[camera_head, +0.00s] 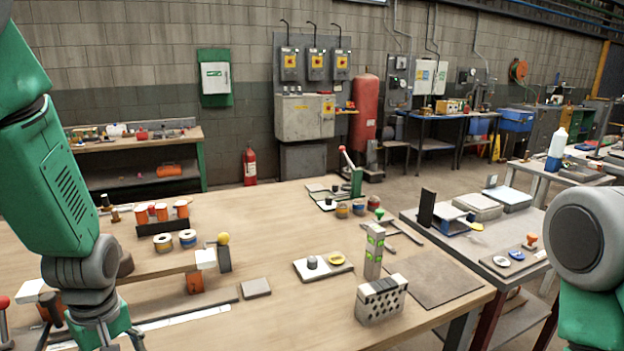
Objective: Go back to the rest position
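A light grey hollow brick (380,305) with dark holes sits near the right front of the wooden table (330,215). Just behind it stands an upright grey block with green marks (374,250). My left arm comes down along the left edge, and my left gripper (105,337) is at the bottom left, well apart from the brick. Its fingertips are cut off by the frame, so I cannot tell whether it is open. My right arm shows only as a grey joint and green link at the right edge; its gripper is out of view.
A brown mat (433,281) lies beside the brick, and a white tray (323,266) lies left of it. Orange-topped cylinders (161,212) stand on the left. A small lever press (352,175) is at the back. A second bench (475,238) adjoins on the right.

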